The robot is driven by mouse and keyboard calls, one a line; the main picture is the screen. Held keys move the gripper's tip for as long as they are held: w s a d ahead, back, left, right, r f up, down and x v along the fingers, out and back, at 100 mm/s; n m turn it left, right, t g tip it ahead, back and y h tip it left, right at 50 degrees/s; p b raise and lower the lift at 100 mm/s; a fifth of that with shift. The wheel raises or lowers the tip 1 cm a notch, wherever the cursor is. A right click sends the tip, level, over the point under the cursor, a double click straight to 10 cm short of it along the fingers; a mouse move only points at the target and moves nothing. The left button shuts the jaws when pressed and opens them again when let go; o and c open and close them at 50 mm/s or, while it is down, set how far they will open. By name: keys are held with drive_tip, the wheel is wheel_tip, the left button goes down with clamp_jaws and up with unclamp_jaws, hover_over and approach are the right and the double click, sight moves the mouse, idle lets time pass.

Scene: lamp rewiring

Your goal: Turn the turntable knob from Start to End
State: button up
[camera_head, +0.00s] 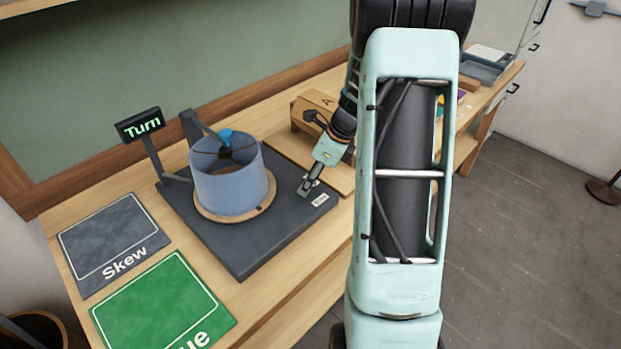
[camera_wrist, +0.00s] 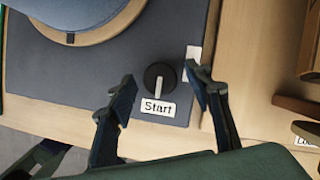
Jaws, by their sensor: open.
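The turntable knob (camera_wrist: 152,72) is a small round black dial with a white pointer mark, on the dark base (camera_head: 260,240). Its mark points at the white "Start" label (camera_wrist: 158,107). A second white label (camera_wrist: 193,57) sits to the right of the knob, partly covered by a finger, so I cannot read it. My gripper (camera_wrist: 161,78) is open, one finger on each side of the knob, with gaps visible. In the head view my gripper (camera_head: 309,188) is low over the base's right corner and hides the knob. A blue lampshade (camera_head: 230,185) stands on the wooden turntable disc (camera_head: 217,217).
A sign reading "Turn" (camera_head: 141,125) stands behind the base. A grey "Skew" mat (camera_head: 110,240) and a green mat (camera_head: 160,305) lie to the left. A wooden box marked A (camera_head: 318,103) stands beyond my gripper. Bare table lies along the front edge.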

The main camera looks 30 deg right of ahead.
drive_tip(key=shift+f, duration=0.1)
drive_tip(key=c, duration=1.1)
drive_tip(key=shift+n, duration=0.3)
drive_tip(key=n+g, duration=0.1)
drive_tip(key=n, duration=0.1)
drive_tip(key=n+p, duration=0.1)
drive_tip(key=n, duration=0.1)
drive_tip(key=shift+w+d+g+y, duration=0.1)
drive_tip(key=shift+w+g+y, duration=0.1)
drive_tip(key=shift+g+y, duration=0.2)
drive_tip(key=n+g, duration=0.1)
drive_tip(key=n, duration=0.2)
drive_tip(key=n+g, duration=0.1)
drive_tip(key=n, duration=0.2)
drive_tip(key=shift+w+p, duration=0.15)
drive_tip(key=shift+p, duration=0.2)
drive_tip(key=n+g, duration=0.1)
drive_tip(key=n, duration=0.2)
drive_tip(key=n+g, duration=0.1)
drive_tip(key=n, duration=0.3)
drive_tip(key=shift+w+g+h, duration=0.15)
drive_tip(key=shift+g+h, duration=0.15)
drive_tip(key=shift+h, duration=0.1)
drive_tip(key=n, duration=0.2)
drive_tip(key=n+h, duration=0.1)
drive_tip(key=n, duration=0.1)
drive_tip(key=n+g, duration=0.1)
drive_tip(key=n, duration=0.1)
drive_tip(key=shift+a+h, duration=0.25)
drive_tip(key=shift+h, duration=0.15)
